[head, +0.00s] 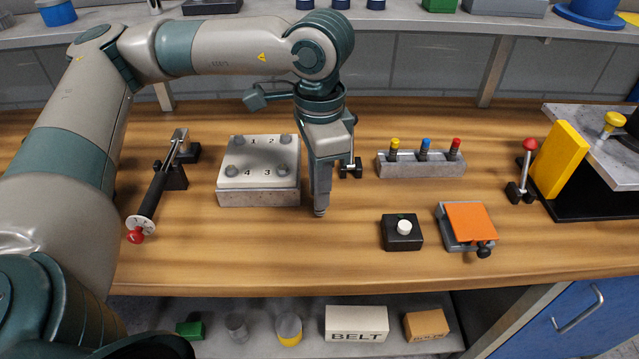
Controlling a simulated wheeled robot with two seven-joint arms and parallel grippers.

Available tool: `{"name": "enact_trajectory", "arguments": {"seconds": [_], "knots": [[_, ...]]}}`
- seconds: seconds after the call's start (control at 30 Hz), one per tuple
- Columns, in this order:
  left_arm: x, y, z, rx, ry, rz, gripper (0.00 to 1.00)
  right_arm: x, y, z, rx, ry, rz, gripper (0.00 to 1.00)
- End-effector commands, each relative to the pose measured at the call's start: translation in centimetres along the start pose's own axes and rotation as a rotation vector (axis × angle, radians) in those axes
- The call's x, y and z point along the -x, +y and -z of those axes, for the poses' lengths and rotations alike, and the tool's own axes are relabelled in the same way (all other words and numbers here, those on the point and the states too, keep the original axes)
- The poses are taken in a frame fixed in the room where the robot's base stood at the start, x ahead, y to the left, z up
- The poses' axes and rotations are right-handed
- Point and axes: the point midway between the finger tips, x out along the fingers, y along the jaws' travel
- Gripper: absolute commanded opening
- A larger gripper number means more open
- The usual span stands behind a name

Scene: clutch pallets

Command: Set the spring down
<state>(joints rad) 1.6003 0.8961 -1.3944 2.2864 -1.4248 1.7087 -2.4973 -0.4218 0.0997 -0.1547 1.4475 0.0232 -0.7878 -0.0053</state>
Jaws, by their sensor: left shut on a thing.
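My left gripper (320,195) points down over the wooden bench, just right of the numbered pallet. It is shut on the spring, of which only a small dark grey end (319,212) shows below the fingertips. The rest of the spring is hidden by the fingers. The grey numbered pallet (258,197) has a pale top marked 1 to 4, with a round grey peg near each number. My right gripper is not in view.
A grey rack (420,170) with yellow, blue and red topped pieces stands to the right. A black box with a white button (402,233) and an orange-topped device (468,223) are nearer the front. A lever (155,195) stands left. The bench front below the gripper is clear.

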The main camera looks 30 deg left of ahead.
Motion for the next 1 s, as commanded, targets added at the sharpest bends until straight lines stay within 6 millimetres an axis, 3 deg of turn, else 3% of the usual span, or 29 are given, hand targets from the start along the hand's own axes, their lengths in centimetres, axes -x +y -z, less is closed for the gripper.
{"name": "enact_trajectory", "arguments": {"seconds": [0.17,0.77,0.8,0.87,1.0], "knots": [[-0.5,0.0,0.0,0.0,0.001,0.0,0.0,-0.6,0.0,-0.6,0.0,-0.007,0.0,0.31],[-0.8,0.0,0.0,0.0,0.001,0.0,0.0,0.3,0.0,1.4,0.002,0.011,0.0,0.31],[-0.8,0.0,0.0,0.0,0.001,0.0,0.18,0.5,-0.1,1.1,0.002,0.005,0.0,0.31],[-0.7,0.0,0.0,0.0,0.0,0.0,0.32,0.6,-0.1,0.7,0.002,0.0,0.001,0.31],[-0.7,0.0,0.0,0.0,0.001,0.0,0.34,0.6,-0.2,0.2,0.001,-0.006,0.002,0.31]]}}
